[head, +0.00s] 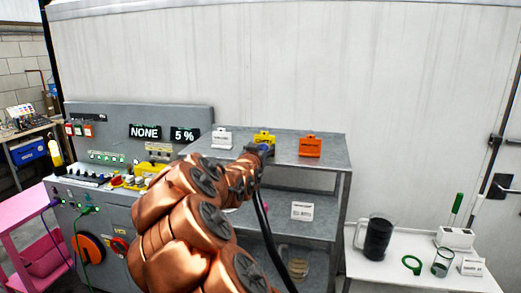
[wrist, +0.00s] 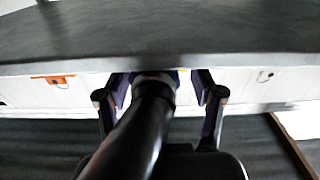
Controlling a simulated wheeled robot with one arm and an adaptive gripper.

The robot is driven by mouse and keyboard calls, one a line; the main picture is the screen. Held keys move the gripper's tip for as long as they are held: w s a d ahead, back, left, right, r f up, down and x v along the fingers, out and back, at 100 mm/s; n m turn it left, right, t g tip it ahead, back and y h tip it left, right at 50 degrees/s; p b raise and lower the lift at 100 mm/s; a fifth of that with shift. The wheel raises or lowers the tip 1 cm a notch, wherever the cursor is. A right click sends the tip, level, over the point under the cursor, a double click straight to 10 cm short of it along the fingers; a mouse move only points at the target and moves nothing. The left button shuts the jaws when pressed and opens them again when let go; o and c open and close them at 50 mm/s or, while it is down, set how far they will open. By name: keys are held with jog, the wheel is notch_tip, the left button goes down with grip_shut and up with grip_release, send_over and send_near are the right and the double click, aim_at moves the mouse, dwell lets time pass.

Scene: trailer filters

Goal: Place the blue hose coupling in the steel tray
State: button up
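My gripper (head: 260,149) is at the front edge of the grey shelf unit's top, just in front of a yellow holder (head: 264,136). In the wrist view my gripper (wrist: 160,88) has its two dark purple-edged fingers apart, with a gap showing beside the right one. A thick black tube (wrist: 145,125) runs up between them to a greyish end near the shelf edge. I cannot tell whether it is part of the coupling. The blue hose coupling cannot be made out clearly, and no steel tray can be picked out with certainty.
A white holder (head: 221,139) and an orange holder (head: 310,146) flank the yellow one. A control panel (head: 105,210) stands left. A white table (head: 415,245) at right carries a dark jug (head: 376,238), a green ring (head: 411,264) and a glass (head: 443,262).

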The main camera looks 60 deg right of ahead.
jog(key=shift+r, duration=0.1)
jog(key=shift+r+p, duration=0.3)
jog(key=shift+r, duration=0.05)
jog(key=b+v, duration=0.4)
jog(key=v, duration=0.8)
jog(key=shift+r, duration=0.2)
